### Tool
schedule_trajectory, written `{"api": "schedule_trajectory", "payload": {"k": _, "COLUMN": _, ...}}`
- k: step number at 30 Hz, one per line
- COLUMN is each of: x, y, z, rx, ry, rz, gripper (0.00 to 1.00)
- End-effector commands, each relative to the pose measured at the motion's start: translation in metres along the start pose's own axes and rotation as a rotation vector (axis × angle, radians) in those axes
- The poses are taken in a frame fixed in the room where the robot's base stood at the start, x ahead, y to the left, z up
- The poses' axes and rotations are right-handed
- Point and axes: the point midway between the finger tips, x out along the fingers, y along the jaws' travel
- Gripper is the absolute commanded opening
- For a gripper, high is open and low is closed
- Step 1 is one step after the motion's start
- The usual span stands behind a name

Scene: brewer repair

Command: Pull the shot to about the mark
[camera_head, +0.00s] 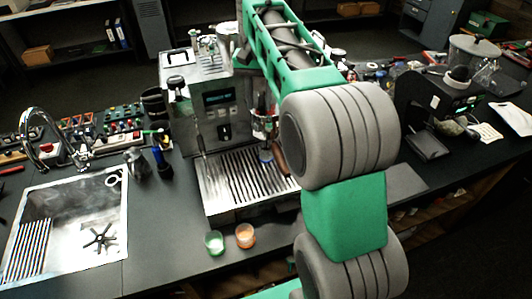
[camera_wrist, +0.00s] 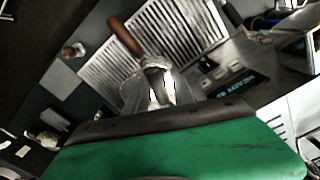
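The espresso machine (camera_head: 198,112) stands at the middle of the counter, its small display lit. Its slatted drip tray (camera_head: 243,183) juts out in front. In the wrist view, the display (camera_wrist: 238,88) appears upside down, and the drip tray (camera_wrist: 185,28) lies at the top. A brown-handled portafilter (camera_wrist: 124,36) points out over the tray; its handle partly shows in the head view (camera_head: 279,156). A green cup (camera_head: 214,242) and an orange cup (camera_head: 245,236) stand in front of the tray. No mark is legible.
A sink (camera_head: 70,228) with a curved faucet (camera_head: 40,140) is at left. A moka pot (camera_head: 136,163) and a blue bottle (camera_head: 161,158) stand between sink and machine. A black grinder-like device (camera_head: 440,105) is at right. Some bare counter lies left of the cups.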

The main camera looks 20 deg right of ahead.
Motion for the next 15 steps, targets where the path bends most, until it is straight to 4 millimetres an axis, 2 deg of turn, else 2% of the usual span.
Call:
{"api": "schedule_trajectory", "payload": {"k": 4, "x": 0.0, "y": 0.003, "z": 0.0, "rx": -0.036, "ry": 0.0, "rz": 0.0, "gripper": 0.27}}
{"api": "schedule_trajectory", "payload": {"k": 15, "x": -0.001, "y": 0.032, "z": -0.005, "rx": -0.39, "ry": 0.0, "rz": 0.0, "gripper": 0.27}}
